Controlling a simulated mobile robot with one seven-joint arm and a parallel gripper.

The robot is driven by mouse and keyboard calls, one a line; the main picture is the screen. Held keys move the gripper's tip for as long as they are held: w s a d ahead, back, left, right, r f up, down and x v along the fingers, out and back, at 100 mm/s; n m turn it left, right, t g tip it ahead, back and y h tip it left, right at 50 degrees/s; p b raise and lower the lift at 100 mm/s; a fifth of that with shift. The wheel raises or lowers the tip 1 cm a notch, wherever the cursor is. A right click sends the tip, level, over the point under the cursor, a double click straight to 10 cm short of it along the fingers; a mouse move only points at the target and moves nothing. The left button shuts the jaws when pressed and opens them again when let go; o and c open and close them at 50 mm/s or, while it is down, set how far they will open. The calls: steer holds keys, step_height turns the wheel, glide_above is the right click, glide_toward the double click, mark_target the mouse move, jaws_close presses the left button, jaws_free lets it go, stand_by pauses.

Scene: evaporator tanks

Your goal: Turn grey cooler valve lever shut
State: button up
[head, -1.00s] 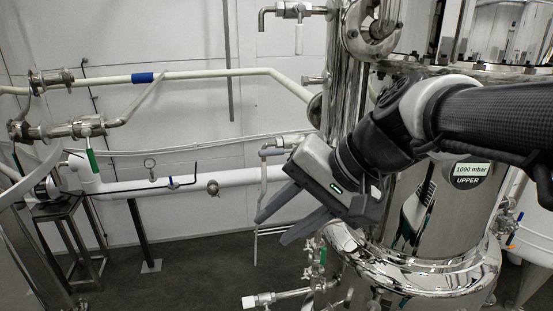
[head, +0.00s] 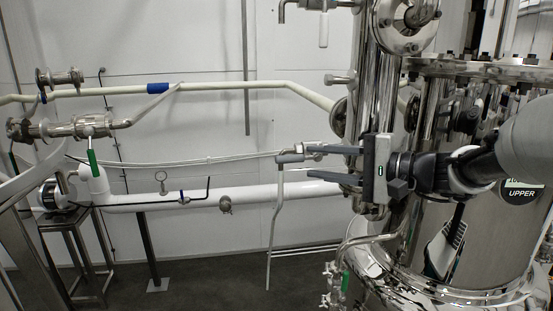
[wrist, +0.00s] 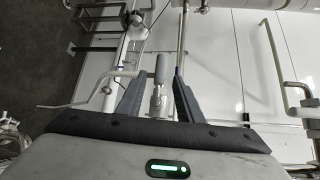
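The grey cooler valve lever (head: 289,158) shows in the head view on a small metal valve at the top of a thin pipe. My gripper (head: 311,161) points left, with its fingertips just to the right of the lever. In the wrist view the grey lever handle (wrist: 161,68) points up the picture, between the two fingers of my gripper (wrist: 160,76). The fingers are open with visible gaps on both sides of the handle, and I see no contact. The valve body (wrist: 157,100) sits below the handle, between the fingers.
A large shiny tank (head: 470,240) stands close at the right beside my arm. A white pipe (head: 130,198) with a gauge runs along the wall. A green-handled valve (head: 93,162) is at the left. Wall space left of the lever is mostly clear.

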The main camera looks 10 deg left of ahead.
steer(key=x, duration=1.2)
steer(key=shift+w+a, duration=0.1)
jaws_close()
